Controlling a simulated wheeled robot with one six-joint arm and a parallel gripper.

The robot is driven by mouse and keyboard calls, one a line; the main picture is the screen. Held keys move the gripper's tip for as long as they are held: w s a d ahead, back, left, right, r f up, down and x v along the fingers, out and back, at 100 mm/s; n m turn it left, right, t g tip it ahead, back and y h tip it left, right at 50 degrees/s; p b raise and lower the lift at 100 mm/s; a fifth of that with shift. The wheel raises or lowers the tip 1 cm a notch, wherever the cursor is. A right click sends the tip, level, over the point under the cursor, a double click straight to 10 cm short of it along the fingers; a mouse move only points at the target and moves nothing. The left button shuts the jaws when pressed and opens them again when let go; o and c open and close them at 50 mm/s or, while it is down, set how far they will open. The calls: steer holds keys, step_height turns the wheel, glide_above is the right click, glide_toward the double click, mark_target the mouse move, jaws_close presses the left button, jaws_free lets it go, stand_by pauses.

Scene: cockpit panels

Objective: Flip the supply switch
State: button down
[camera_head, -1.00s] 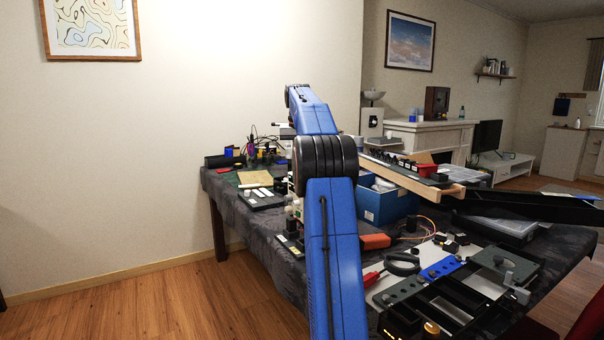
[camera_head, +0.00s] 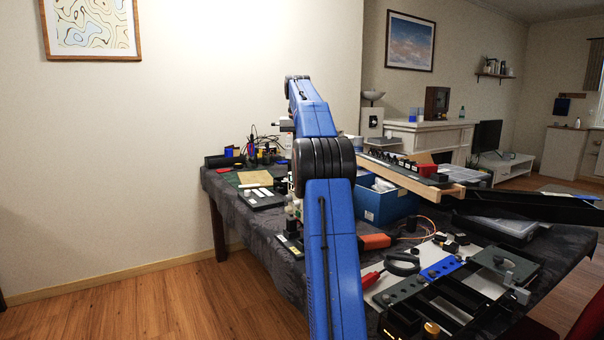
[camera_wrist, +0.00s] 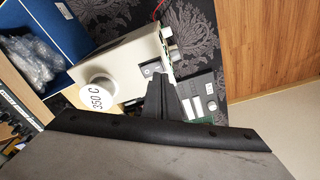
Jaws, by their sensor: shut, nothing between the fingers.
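In the wrist view, a cream box (camera_wrist: 128,62) stands on the dark patterned cloth. It has a white round knob (camera_wrist: 100,93) marked "350 C" and a small grey switch plate (camera_wrist: 151,68). I cannot tell for sure that this plate is the supply switch. My gripper (camera_wrist: 161,84) is shut and empty. Its dark fingertips are close to the plate and overlap the box's edge in the picture; contact cannot be told. In the head view my blue arm hides most of the box, and the fingers cannot be made out.
A blue bin (camera_wrist: 40,35) holding clear plastic stands beside the box, and also shows in the head view (camera_head: 385,204). A flat panel with light labels (camera_wrist: 203,97) lies beyond the fingers. Many panels crowd the table's right side. Wooden floor (camera_wrist: 262,45) lies past the table edge.

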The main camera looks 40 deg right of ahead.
steer(key=shift+r, duration=1.85)
steer(key=shift+s, duration=0.15)
